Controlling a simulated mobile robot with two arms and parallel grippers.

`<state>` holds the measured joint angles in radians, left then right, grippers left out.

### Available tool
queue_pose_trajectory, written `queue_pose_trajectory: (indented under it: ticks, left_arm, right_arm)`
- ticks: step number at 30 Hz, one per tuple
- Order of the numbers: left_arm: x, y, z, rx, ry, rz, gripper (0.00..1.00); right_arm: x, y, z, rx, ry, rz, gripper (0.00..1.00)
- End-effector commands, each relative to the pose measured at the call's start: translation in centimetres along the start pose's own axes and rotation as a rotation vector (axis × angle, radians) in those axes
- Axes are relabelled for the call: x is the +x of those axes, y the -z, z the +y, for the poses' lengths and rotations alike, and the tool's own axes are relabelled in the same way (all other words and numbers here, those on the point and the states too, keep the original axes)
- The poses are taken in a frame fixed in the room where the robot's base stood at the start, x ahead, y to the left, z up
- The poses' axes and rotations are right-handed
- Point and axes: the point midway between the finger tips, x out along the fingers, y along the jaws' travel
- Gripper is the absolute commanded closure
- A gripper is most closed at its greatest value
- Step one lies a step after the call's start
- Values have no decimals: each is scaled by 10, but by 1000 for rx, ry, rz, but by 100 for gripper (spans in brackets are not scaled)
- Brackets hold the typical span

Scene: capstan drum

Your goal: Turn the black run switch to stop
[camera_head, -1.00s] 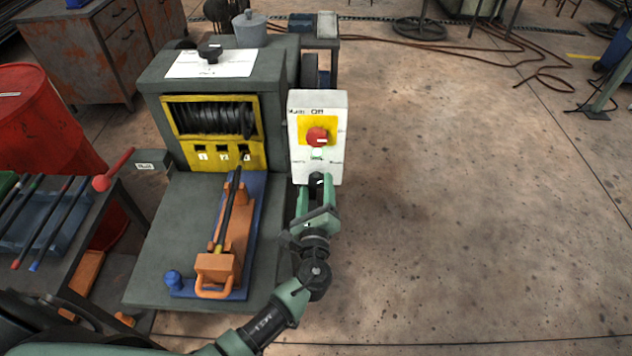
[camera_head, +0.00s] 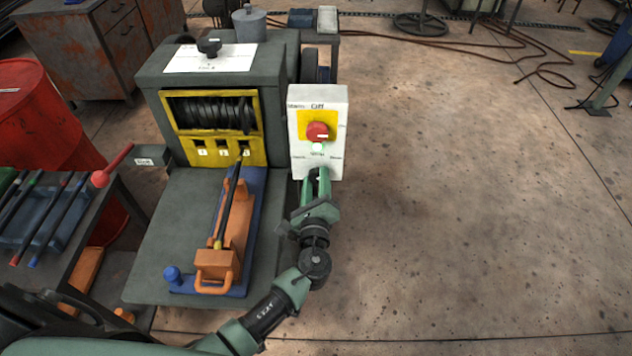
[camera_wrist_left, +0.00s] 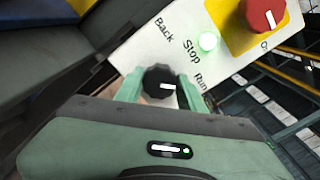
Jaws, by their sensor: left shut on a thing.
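The black run switch (camera_wrist_left: 157,82) is a round knob low on the white control panel (camera_wrist_left: 150,57), below the printed words Back, Stop and Run. Its white mark points right in the wrist view, toward the Run side. My left gripper (camera_wrist_left: 162,88) has one green finger on each side of the knob and is shut on it. In the head view my left gripper (camera_head: 317,181) reaches up to the panel's lower part, and its fingers partly hide the knob. A lit green lamp (camera_wrist_left: 207,41) sits beside Stop. My right gripper is not in view.
A red main knob on a yellow plate (camera_head: 318,131) is above the switch. Left of the panel stands the grey capstan machine (camera_head: 160,235) with an orange clamp (camera_head: 214,265) on a blue base. Open floor lies to the right.

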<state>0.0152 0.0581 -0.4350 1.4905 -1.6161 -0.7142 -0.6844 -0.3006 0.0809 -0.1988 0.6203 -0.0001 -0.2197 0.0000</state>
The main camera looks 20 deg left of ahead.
Motion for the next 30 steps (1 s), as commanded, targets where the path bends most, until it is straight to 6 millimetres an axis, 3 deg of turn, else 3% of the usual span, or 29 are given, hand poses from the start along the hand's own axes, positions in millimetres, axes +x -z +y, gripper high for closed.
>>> queue_pose_trajectory:
  ticks: [18, 30]
  left_arm:
    - [0, 5, 5, -487, 1, -1, 100]
    - [0, 3, 4, -745, 1, 0, 100]
  right_arm:
    - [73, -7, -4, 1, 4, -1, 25]
    - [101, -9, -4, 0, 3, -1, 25]
